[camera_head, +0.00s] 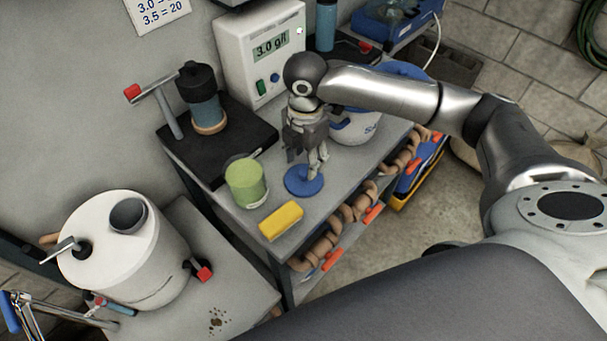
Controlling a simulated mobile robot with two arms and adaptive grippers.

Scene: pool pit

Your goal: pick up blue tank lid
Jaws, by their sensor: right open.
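The blue tank lid (297,187) is a flat round disc lying on the grey bench top (337,180), near its front edge. My right gripper (306,170) points down directly over the lid. Its fingers are apart, and their tips are at or just above the lid's middle. Whether they touch the lid is hard to tell. The gripper hides part of the lid's upper side. My left gripper does not show.
A green cylinder (245,182) and a yellow block (281,221) stand close to the lid's left. A white tank (354,125) is behind my gripper. A white meter (262,55) and a black stand (215,142) are at the back. A large white drum (125,250) is lower left.

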